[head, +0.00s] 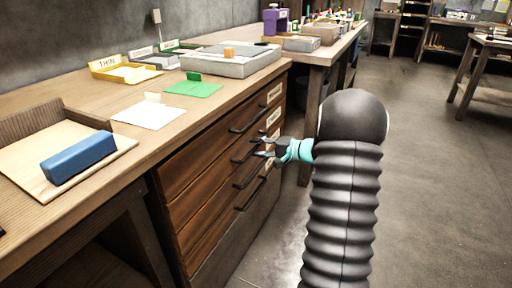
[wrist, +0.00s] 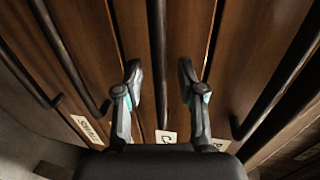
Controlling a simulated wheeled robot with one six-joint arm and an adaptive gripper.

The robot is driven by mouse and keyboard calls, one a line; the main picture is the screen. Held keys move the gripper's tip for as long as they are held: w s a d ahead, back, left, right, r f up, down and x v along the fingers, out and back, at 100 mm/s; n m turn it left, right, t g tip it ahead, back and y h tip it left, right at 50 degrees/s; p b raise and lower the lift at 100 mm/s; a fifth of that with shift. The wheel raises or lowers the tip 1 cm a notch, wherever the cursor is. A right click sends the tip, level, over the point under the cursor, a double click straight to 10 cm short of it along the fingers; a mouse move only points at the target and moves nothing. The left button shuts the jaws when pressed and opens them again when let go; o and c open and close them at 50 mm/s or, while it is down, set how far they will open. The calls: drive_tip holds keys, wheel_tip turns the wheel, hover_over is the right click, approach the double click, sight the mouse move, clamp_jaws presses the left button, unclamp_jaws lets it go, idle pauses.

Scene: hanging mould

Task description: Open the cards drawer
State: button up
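A brown wooden drawer cabinet (head: 205,180) stands under the bench, its stacked drawers shut, with dark bar handles and pale labels. My gripper (head: 259,147) is at the handles of the middle drawers, reaching in from the right. In the wrist view my gripper (wrist: 160,70) is open, one finger on each side of a dark bar handle (wrist: 156,40). I cannot tell whether the fingers touch it. A label (wrist: 166,137) beside this handle shows a first letter like "C"; the rest is hidden by my gripper.
Neighbouring handles (wrist: 75,60) run close on both sides of the fingers. The bench top (head: 75,113) holds a blue block (head: 78,156) on a board, a white sheet, a green sheet and a grey tray (head: 230,66). Open floor (head: 440,190) lies to the right.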

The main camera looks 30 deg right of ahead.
drive_tip(key=shift+w+a+f, duration=0.2)
drive_tip(key=shift+w+a, duration=0.2)
drive_tip(key=shift+w, duration=0.1)
clamp_jaws()
drive_tip(key=shift+s, duration=0.1)
